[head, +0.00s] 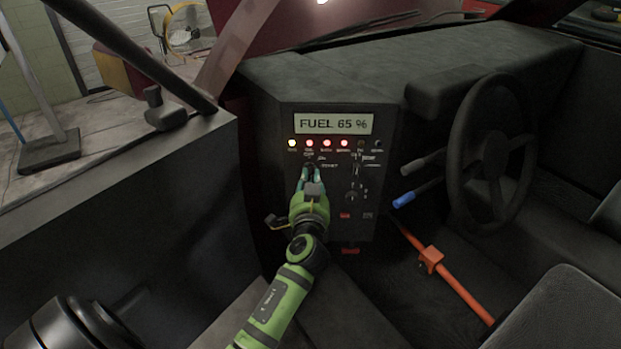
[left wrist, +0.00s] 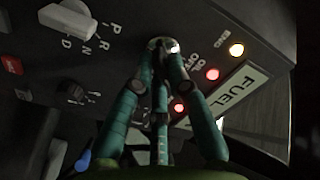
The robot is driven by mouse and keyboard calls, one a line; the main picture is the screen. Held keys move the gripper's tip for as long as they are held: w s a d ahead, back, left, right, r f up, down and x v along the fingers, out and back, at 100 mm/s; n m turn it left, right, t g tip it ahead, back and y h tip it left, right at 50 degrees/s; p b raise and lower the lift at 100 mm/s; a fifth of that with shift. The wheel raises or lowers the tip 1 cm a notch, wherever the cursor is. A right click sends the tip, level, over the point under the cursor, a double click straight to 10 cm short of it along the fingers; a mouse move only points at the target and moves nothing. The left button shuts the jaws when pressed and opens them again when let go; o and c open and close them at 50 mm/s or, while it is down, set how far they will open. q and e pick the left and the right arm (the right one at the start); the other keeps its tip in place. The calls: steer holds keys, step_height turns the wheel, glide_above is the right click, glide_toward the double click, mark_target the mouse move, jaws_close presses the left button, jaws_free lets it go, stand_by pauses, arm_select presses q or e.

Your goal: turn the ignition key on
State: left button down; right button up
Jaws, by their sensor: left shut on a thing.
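My left gripper (head: 308,174) reaches up to the left part of the black dashboard panel (head: 275,180). In the left wrist view the teal fingers of the left gripper (left wrist: 161,62) are shut on the ignition key at a round silver switch (left wrist: 164,43). The fingers cover most of the key, so its turn angle cannot be told. The display (head: 333,124) reads FUEL 65 %. Below it one yellowish light (head: 291,143) and several red lights (head: 327,143) are lit. My right gripper is not in view.
A selector knob (left wrist: 68,18) marked P R N D and another dark knob (left wrist: 71,92) sit near the key. The steering wheel (head: 455,150), a blue-tipped lever (head: 404,200) and an orange bar (head: 455,283) are to the right.

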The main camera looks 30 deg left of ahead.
arm_select(q)
steer(key=shift+m, duration=0.8)
steer(key=c, duration=1.2)
jaws_free()
steer(key=v, duration=1.2)
